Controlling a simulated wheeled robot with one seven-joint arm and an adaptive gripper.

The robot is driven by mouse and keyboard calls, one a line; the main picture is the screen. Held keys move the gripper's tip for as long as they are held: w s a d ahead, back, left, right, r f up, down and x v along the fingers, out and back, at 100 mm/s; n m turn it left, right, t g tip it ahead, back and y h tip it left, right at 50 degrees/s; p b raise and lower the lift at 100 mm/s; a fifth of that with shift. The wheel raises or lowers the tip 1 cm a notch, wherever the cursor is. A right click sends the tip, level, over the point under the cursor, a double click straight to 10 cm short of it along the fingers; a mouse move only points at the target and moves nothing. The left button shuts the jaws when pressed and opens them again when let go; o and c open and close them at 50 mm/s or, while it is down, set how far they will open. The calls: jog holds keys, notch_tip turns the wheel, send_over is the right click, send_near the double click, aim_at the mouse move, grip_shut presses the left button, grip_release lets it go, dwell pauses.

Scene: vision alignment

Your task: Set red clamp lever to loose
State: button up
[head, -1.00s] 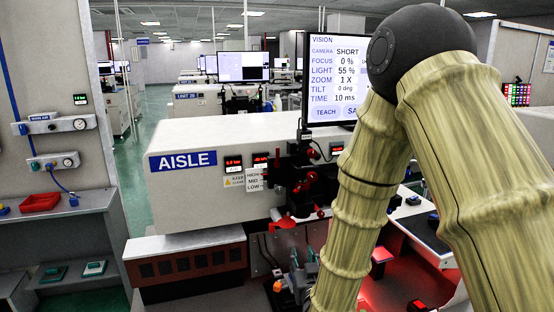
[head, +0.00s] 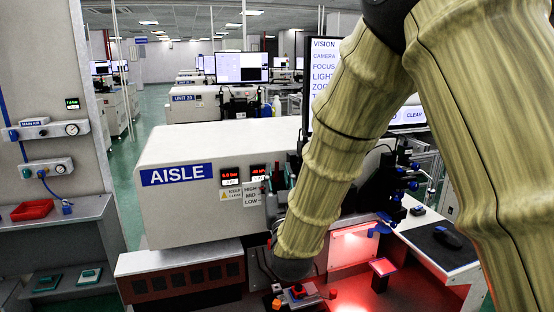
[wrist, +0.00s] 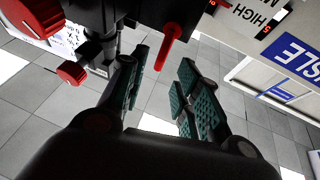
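A red lever (wrist: 173,45) with a rounded top shows in the wrist view, angled down toward the fingers; it looks like the clamp lever. My gripper (wrist: 162,60) is open, with its two teal-padded fingers apart and nothing between the pads. The lever's lower end appears in the gap near the fingertips; I cannot tell if it is between them in depth or touching. In the head view my arm covers most of the fixture, and I cannot make out the lever or the fingers clearly.
A red knob (wrist: 72,73) and dark fixture parts stand left of the fingers in the wrist view. The HIGH/MID/LOW label (head: 251,195) is on the white AISLE housing (head: 220,140). A red-lit panel (head: 353,247) and a mouse (head: 447,237) are at the right.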

aim_at(277, 165)
jog(key=shift+p+x, duration=0.75)
jog(key=shift+x, duration=1.75)
